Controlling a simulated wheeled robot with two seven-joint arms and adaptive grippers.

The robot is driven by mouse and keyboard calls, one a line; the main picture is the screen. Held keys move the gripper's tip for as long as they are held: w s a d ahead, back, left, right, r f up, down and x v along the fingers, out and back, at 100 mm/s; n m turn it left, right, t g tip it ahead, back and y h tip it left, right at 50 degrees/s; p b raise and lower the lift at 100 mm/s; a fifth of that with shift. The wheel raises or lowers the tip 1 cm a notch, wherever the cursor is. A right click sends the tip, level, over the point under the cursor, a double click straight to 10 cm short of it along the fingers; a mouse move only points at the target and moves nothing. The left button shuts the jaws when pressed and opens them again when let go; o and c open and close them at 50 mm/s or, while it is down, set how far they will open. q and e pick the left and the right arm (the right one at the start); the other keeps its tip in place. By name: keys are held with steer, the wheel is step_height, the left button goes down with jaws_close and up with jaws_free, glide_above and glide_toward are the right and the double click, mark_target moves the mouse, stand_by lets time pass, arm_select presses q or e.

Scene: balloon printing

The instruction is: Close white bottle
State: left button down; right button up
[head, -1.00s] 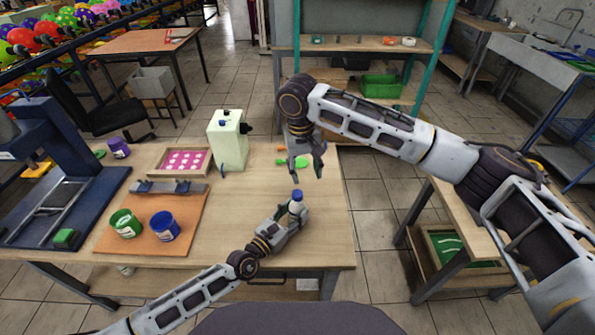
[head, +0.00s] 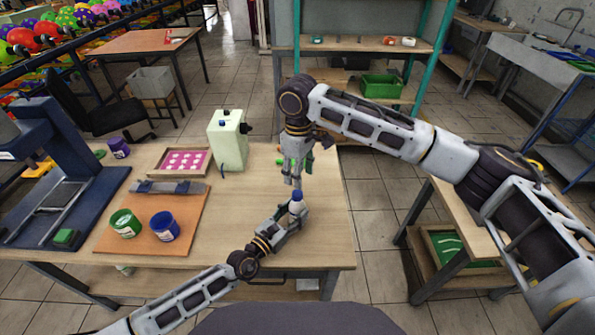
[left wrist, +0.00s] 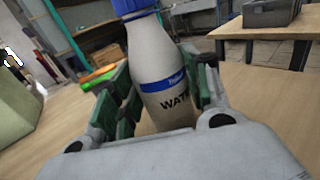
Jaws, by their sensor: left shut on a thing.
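The white bottle (head: 296,207) with a blue band and a blue cap (head: 297,195) on its top stands upright near the front of the table. My left gripper (head: 288,218) is shut on the bottle's body. In the left wrist view the bottle (left wrist: 160,75) sits between the green-padded fingers, and the blue cap shows at the top edge. My right gripper (head: 295,180) points down just above the cap. Its fingertips are close to the cap; I cannot tell whether they touch it or how far apart they are.
A pale green canister (head: 228,142) stands at the back of the table. A framed pink tray (head: 184,161), a green jar (head: 125,223) and a blue jar (head: 164,226) are to the left. A blue press (head: 65,175) fills the far left. The table's right front is clear.

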mark_target(298, 193)
steer(key=n, duration=0.5)
steer(key=shift+a+n, duration=0.15)
steer(key=shift+n, duration=0.25)
steer(key=shift+f, duration=0.1)
steer(key=shift+f, duration=3.95)
jaws_close()
steer(key=shift+o, duration=0.5)
jaws_free()
